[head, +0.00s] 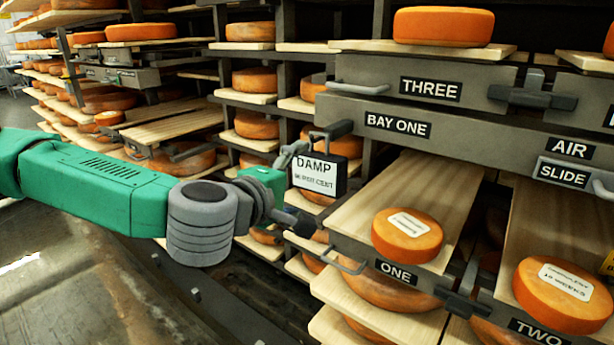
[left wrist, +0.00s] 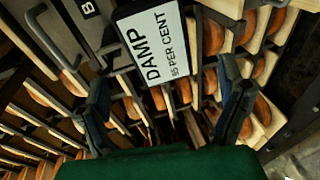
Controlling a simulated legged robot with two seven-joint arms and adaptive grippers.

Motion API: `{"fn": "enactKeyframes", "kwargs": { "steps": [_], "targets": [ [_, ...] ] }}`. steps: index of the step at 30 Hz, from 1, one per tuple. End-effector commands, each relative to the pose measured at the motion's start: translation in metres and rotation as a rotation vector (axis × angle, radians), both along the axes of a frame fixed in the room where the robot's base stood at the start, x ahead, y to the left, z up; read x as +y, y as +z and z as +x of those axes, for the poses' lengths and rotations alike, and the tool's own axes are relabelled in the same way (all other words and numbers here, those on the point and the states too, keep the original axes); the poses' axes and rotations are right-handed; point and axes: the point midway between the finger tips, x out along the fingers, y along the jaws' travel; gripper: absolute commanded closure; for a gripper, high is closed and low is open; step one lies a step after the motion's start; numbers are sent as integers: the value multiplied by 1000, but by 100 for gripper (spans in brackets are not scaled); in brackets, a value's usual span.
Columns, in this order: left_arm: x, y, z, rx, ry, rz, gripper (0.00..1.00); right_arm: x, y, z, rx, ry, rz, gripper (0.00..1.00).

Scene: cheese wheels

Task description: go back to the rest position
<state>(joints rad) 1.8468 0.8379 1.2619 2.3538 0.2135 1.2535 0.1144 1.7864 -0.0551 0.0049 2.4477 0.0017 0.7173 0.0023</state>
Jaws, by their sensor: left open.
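My left arm comes in from the left in the head view. My left gripper (head: 299,188) is open, with one finger above the other beside the DAMP meter (head: 319,174). In the left wrist view its two dark fingers (left wrist: 165,98) stand wide apart with nothing held between them. The black-framed meter, with a white face, also shows in the left wrist view (left wrist: 155,50), just ahead of the fingers. It has a dark handle on top; whether it touches anything behind is unclear. My right gripper is in neither view.
A grey rail marked BAY ONE (head: 398,125) crosses the rack at right. Below it, board ONE (head: 420,180) bears an orange cheese wheel (head: 407,234), and another wheel (head: 563,293) sits at TWO. Shelves of wheels line the back.

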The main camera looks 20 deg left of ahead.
Motion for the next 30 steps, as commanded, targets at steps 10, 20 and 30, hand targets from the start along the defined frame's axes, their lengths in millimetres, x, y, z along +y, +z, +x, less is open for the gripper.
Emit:
{"fn": "enactKeyframes", "kwargs": {
  "steps": [10, 20, 30],
  "targets": [
    [1, -3, -24, 12, -10, 9, 12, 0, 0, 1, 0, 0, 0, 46],
    [-70, -161, -93, 249, -352, 307, 12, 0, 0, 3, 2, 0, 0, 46],
    [-20, -351, -252, 615, -851, 800, 12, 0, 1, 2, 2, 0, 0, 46]
  ]
}}
